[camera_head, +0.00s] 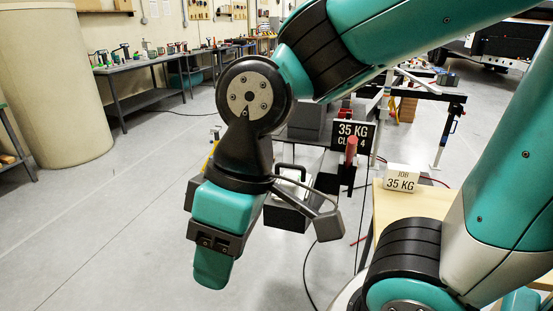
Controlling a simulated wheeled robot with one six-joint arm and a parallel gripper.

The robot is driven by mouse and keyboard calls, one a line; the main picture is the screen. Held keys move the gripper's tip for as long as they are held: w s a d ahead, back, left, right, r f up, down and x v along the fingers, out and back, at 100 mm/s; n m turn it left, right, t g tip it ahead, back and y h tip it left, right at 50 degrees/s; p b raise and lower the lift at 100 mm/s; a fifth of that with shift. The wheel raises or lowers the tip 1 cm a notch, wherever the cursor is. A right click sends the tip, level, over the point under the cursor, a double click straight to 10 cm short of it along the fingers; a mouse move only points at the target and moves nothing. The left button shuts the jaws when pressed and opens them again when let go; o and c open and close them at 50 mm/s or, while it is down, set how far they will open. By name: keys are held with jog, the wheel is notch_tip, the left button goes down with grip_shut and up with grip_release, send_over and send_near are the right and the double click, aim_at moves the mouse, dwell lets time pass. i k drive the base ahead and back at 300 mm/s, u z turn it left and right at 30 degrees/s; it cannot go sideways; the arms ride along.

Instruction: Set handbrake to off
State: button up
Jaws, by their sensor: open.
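My gripper (212,265) hangs at the end of my teal and black arm, left of centre, over the grey floor. It is open and seen side-on, with no object visible at its fingertips. A red upright grip (351,150) stands right of my gripper, in front of a black sign reading "35 KG". It looks like the handbrake lever's handle, but its lower part and setting cannot be made out. My gripper is apart from it, lower and to the left in the picture. My wrist hides part of the dark chassis parts behind it.
Workbenches (150,66) with tools line the back left. A large beige cylinder (45,80) stands at left. Open floor lies at lower left.

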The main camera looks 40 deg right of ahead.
aim_at(351, 143)
jog(key=u, duration=0.65)
jog(key=i, duration=1.45)
jog(key=z, duration=3.1)
jog(key=i, duration=0.5)
jog(key=z, duration=0.15)
jog(key=k, duration=0.4)
jog(key=u, duration=0.3)
jog(key=i, duration=0.3)
jog(key=u, duration=0.25)
